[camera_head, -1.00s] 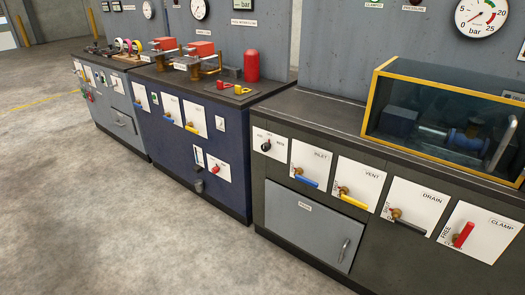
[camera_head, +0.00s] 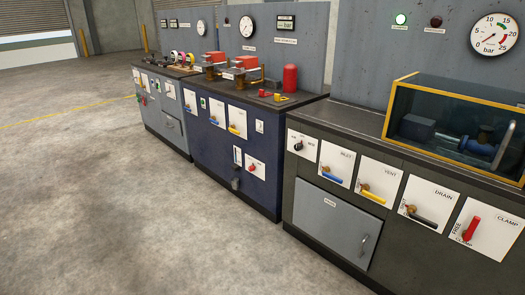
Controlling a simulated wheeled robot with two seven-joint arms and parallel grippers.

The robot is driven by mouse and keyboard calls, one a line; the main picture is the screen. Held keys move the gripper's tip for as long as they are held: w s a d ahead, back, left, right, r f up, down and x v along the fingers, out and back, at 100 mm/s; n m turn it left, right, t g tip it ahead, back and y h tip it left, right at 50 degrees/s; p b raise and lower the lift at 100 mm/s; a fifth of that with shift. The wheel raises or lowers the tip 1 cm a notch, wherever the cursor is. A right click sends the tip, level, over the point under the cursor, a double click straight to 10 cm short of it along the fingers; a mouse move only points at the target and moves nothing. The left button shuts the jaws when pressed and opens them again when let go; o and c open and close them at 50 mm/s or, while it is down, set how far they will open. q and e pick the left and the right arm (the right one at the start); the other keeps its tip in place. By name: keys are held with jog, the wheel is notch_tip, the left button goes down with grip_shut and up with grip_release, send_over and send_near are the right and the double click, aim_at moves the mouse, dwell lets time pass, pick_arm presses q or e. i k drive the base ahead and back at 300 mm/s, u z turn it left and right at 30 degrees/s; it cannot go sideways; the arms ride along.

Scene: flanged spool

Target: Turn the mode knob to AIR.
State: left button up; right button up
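A small black knob (camera_head: 298,146) sits on a white plate (camera_head: 301,137) at the upper left of the near dark bench's front, left of the INLET panel. It appears to be the mode knob. Small lettering surrounds it, too small to read surely, so I cannot tell which position it points to. Neither of my grippers is in view, and nothing touches the knob.
Right of the knob are INLET (camera_head: 337,163), VENT (camera_head: 379,180), DRAIN (camera_head: 428,203) and CLAMP (camera_head: 481,229) panels with handles. A grey door (camera_head: 333,217) is below. A yellow-framed glass box (camera_head: 459,125) stands on top. The concrete floor (camera_head: 140,220) in front is clear.

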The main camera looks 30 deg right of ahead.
aim_at(298, 147)
jog(key=u, duration=0.45)
jog(key=i, duration=1.75)
jog(key=z, duration=0.2)
jog(key=i, duration=1.6)
jog(key=z, duration=1.75)
jog(key=i, duration=0.65)
jog(key=z, duration=0.45)
